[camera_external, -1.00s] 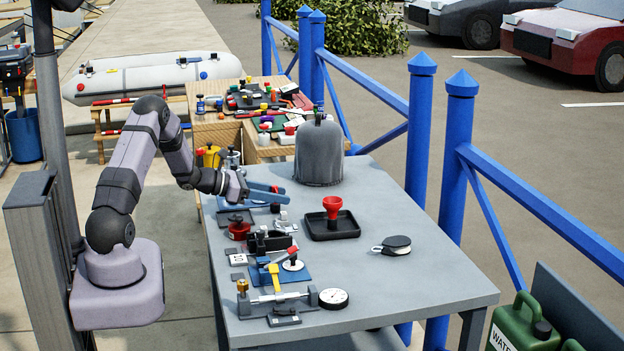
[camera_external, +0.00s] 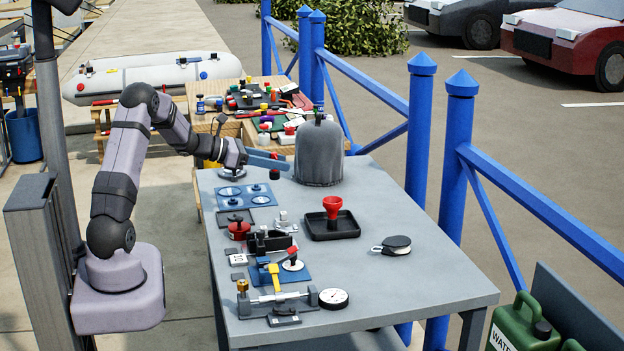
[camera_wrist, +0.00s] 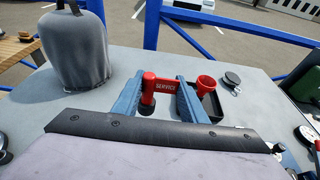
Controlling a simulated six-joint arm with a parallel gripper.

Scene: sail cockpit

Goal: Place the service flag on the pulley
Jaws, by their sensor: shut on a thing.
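The pulley (camera_external: 397,241), a dark disc with a pale rim and a small hook, lies flat on the right side of the table. It also shows in the wrist view (camera_wrist: 232,77), beyond and right of my gripper. Nothing is on top of it.
The grey covered shape (camera_external: 319,152) stands tall at the back of the table. A black tray (camera_external: 320,231) holding a red funnel (camera_external: 333,206) lies between my gripper and the pulley. Fittings and a gauge (camera_external: 334,297) crowd the left edge. The front right is clear.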

